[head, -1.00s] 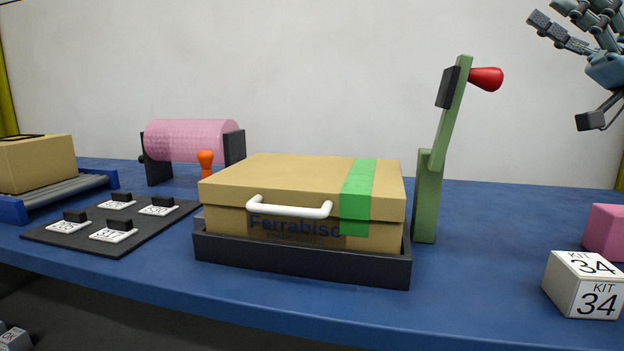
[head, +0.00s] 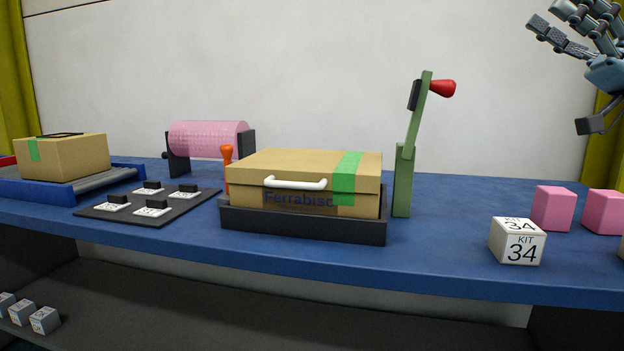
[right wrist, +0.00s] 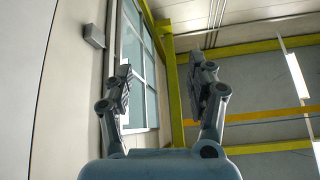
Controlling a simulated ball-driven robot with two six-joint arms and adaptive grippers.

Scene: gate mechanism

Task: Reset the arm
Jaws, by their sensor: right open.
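The arm is a green lever (head: 408,150) with a red knob (head: 442,88) and a black block near its top. It stands upright, leaning slightly right, beside the black tray (head: 300,221) on the blue table. My right gripper (head: 563,80) is raised at the upper right, apart from the lever and to the right of its knob. In the right wrist view the gripper (right wrist: 160,85) has its fingers spread with nothing between them; a wall, window and ceiling show beyond. My left gripper is not in view.
A cardboard box (head: 270,170) with green tape and a white handle sits in the tray. White KIT 34 cube (head: 516,243) and pink blocks (head: 553,208) stand on the right. A pink roll (head: 208,139), stamps (head: 152,207) and a boxed conveyor (head: 65,157) are left.

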